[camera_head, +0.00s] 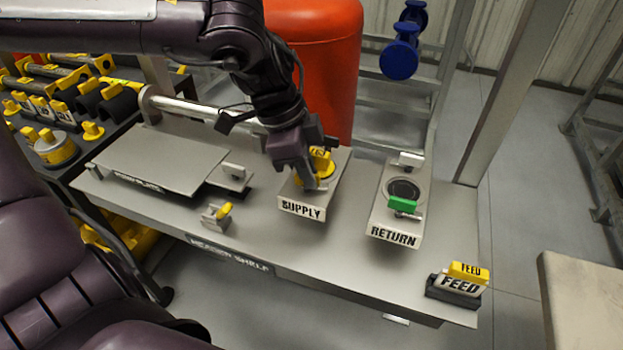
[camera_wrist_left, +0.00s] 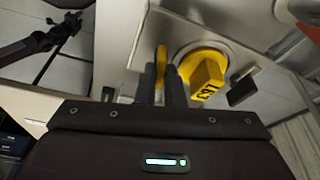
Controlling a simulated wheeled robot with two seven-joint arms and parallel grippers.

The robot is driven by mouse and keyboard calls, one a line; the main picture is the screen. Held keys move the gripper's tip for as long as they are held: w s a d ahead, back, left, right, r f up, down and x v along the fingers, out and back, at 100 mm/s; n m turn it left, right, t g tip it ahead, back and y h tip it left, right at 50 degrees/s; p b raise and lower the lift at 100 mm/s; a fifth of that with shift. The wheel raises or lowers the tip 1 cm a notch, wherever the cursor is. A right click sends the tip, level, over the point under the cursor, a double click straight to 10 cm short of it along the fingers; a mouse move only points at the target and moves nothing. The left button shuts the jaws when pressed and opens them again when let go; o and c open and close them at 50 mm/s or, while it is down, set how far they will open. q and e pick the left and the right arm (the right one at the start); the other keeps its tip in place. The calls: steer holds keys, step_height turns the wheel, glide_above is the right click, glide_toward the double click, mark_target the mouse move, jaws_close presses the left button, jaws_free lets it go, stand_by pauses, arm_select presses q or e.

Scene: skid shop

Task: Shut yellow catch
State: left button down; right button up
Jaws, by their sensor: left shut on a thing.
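The SUPPLY block (camera_head: 303,209) stands on the grey header shelf and carries a round yellow cap (camera_head: 323,166). In the left wrist view the yellow cap (camera_wrist_left: 207,72) has black lettering on its raised grip. A thin yellow catch (camera_wrist_left: 161,61) stands beside it. My left gripper (camera_head: 319,184) is down at the SUPPLY block, and in the left wrist view its fingers (camera_wrist_left: 162,82) are shut on the yellow catch. In the head view the gripper hides the catch. My right gripper (camera_wrist_left: 64,22) shows small in the left wrist view, fingers apart and empty.
The RETURN block (camera_head: 392,234) with a green catch (camera_head: 402,204) stands to the right. A FEED holder (camera_head: 458,286) sits at the shelf's right end. A small bracket with a yellow piece (camera_head: 224,210) is on the left. A red tank (camera_head: 325,70) stands close behind.

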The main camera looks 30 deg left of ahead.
stand_by(0.3)
arm_select(q)
steer(key=n, duration=0.2)
steer(key=shift+f+n+t+y+b, duration=0.1)
steer(key=shift+n+t+y+b, duration=0.2)
steer(key=shift+b, duration=0.05)
steer(key=shift+a+n, duration=0.15)
steer(key=shift+n, duration=0.35)
steer(key=shift+s, duration=0.1)
